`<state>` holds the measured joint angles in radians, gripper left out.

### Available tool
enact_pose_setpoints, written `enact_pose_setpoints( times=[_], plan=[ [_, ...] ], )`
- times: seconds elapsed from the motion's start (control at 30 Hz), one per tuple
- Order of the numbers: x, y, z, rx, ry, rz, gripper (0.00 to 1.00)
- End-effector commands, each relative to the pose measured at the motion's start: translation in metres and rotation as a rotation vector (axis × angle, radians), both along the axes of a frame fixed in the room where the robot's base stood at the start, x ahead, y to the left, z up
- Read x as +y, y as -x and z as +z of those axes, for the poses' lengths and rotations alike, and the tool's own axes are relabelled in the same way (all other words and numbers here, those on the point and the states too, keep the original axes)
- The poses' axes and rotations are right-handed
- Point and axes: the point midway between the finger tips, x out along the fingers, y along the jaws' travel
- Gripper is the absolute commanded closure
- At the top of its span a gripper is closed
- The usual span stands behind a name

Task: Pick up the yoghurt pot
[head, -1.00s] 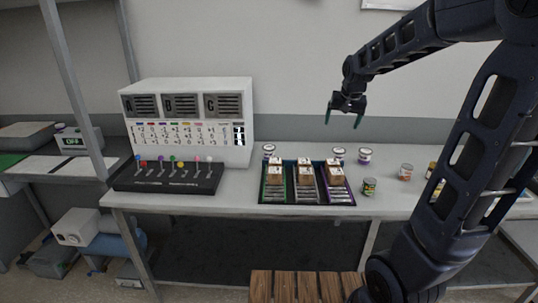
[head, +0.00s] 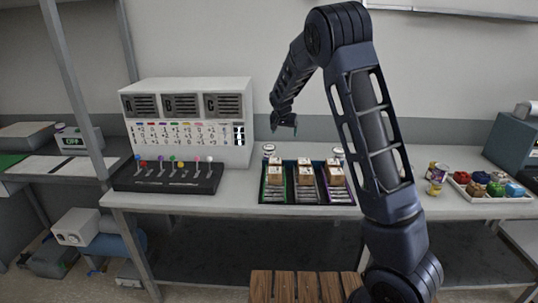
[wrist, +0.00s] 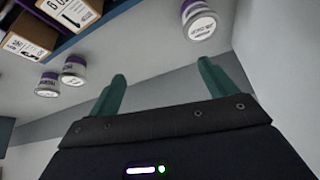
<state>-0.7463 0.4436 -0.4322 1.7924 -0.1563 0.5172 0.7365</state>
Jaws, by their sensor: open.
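Small white pots with purple bands look like yoghurt pots; their lid print is too small to read surely. One pot (head: 268,149) stands behind the left end of the tray. My gripper (head: 284,124) is open and empty above the bench, near the left pot. Its green fingers (wrist: 160,82) touch nothing.
A dark tray (head: 307,204) with several brown boxes sits on the bench. A white panel machine (head: 190,95) and a black lever box (head: 165,187) stand left. Cans (head: 436,172) and a white tray of coloured items (head: 455,179) are right. The wall is behind.

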Motion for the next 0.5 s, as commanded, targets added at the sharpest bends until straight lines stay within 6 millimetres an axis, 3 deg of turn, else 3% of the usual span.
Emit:
enact_pose_setpoints(
  times=[0.1, 0.23, 0.5],
  plan=[
    [0.033, -0.016, -0.026, -0.022, 0.021, 0.010, 0.15],
    [0.059, -0.028, -0.044, -0.045, 0.034, 0.018, 0.15],
    [0.076, -0.037, -0.060, -0.065, 0.043, 0.022, 0.15]
  ],
)
